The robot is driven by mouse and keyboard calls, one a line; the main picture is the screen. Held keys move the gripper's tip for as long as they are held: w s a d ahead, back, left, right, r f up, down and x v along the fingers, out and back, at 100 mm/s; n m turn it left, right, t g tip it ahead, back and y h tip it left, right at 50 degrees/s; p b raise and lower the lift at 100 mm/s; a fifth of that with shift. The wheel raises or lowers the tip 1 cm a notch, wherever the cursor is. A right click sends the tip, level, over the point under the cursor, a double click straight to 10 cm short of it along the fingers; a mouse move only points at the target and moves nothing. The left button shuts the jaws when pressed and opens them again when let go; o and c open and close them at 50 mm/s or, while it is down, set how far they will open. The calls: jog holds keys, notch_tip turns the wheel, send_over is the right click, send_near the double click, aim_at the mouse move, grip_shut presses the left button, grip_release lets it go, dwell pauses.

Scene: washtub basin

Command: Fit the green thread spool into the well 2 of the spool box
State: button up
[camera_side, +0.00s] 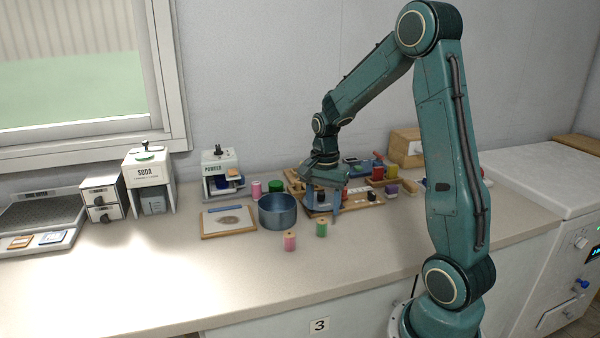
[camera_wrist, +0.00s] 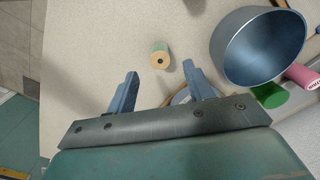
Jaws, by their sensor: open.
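The green thread spool (camera_side: 321,228) stands upright on the counter in front of the blue pot, to its right. In the wrist view a spool with a pale wooden end and some green (camera_wrist: 160,58) lies ahead of the fingers, apart from them. A low wooden piece with dark spots, probably the spool box (camera_side: 350,204), is partly hidden behind my gripper; its wells cannot be told apart. My gripper (camera_side: 324,208) points down in front of it. In the wrist view my gripper (camera_wrist: 160,80) has its two blue fingers spread apart, with nothing between them.
The blue pot (camera_side: 277,212) is close on the left, also in the wrist view (camera_wrist: 262,48). Small coloured items (camera_side: 392,188) crowd the counter behind.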

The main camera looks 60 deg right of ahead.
aim_at(322, 220)
jog(key=shift+a+f, duration=0.1)
jog(key=shift+f, duration=2.45)
jog(key=c, duration=1.1)
